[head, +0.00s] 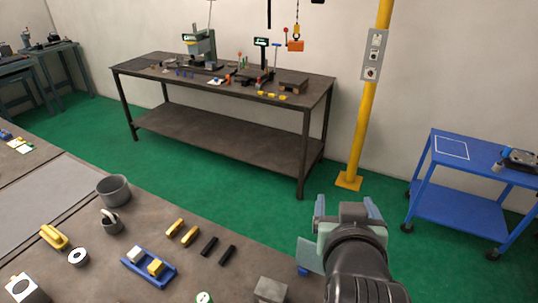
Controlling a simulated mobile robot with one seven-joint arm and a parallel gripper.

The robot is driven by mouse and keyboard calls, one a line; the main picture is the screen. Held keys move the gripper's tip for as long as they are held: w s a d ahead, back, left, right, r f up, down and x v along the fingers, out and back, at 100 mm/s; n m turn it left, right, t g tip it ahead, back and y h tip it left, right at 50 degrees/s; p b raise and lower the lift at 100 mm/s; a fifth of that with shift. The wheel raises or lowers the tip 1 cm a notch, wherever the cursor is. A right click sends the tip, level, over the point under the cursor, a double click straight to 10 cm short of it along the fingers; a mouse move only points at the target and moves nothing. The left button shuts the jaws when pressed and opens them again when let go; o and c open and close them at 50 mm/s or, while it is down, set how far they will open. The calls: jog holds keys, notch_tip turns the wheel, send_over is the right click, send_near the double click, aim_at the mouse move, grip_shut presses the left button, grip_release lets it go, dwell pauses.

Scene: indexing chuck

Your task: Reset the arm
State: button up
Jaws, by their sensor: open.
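My arm reaches up from the bottom right of the head view. My gripper (346,208) is at its far end, beside the right edge of the near bench (215,215). Its two blue-grey fingers stand apart, with nothing visible between them. The wrist hides part of the gripper and the floor behind it.
The near bench holds a grey cup (114,190), a blue tray (140,271) with blocks, yellow bars (182,231), black bars (218,249) and a metal block (270,290). A long workbench (225,138), a yellow post (367,100) and a blue cart (459,205) stand beyond green floor.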

jog(key=w+a+r+t+b, duration=0.15)
jog(key=a+r+t, duration=0.35)
jog(key=r, duration=0.8)
jog(key=s+a+r+n+t+y+b, duration=0.1)
jog(key=s+a+r+t, duration=0.3)
jog(key=r, duration=0.5)
jog(key=s+a+r+n+t+y+b, duration=0.1)
jog(key=s+a+r+t+y, duration=0.2)
jog(key=r, duration=0.7)
jog(key=s+a+t, duration=0.2)
jog(key=s+a, duration=0.1)
jog(key=s, duration=0.1)
jog(key=shift+s+t+b, duration=0.2)
jog(key=shift+t+b, duration=0.1)
jog(key=shift+a, duration=0.1)
